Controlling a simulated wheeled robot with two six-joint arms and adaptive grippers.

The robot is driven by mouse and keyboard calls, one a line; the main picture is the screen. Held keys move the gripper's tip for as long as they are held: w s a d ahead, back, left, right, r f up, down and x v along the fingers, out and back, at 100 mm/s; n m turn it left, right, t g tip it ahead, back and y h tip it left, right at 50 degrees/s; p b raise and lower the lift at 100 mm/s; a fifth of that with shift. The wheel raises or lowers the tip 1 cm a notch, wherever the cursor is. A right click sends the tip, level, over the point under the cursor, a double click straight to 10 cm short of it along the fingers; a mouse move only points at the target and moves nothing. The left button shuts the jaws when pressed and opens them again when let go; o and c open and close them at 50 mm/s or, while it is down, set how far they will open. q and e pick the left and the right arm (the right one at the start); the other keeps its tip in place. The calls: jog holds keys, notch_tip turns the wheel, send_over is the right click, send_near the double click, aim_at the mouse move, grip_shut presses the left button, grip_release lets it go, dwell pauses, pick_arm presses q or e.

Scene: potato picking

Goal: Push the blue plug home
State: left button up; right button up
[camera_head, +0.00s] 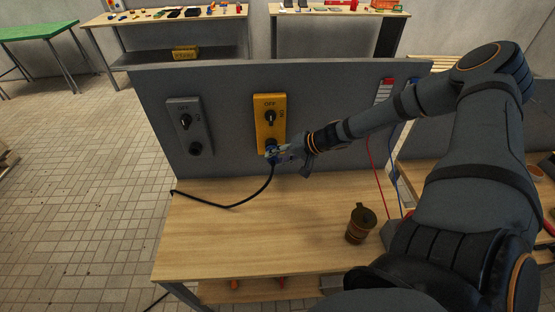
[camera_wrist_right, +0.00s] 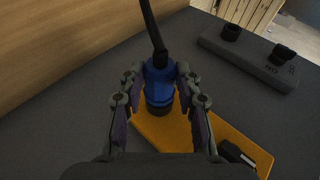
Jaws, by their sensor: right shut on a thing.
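The blue plug (camera_head: 271,150) is at the lower end of the yellow switch box (camera_head: 269,103) on the grey upright panel. In the right wrist view the plug (camera_wrist_right: 159,72) sits between my right gripper's fingers (camera_wrist_right: 158,88), with its dark front end toward the yellow box (camera_wrist_right: 228,148). My right gripper (camera_head: 277,153) is shut on the plug. The socket opening is hidden behind the plug, and I cannot tell how deep the plug sits. A black cable (camera_head: 262,188) runs from the plug down to the table. My left gripper is not in view.
A grey switch box (camera_head: 187,122) with an empty-looking socket is on the panel (camera_head: 228,120) to the left. A brown mug (camera_head: 360,225) stands on the wooden table (camera_head: 215,250). Red and blue leads (camera_head: 371,160) hang at the right. The table's left part is clear except for the cable.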

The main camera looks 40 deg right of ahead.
jog(key=shift+w+d, duration=0.25)
jog(key=shift+w, duration=0.1)
jog(key=o, duration=1.2)
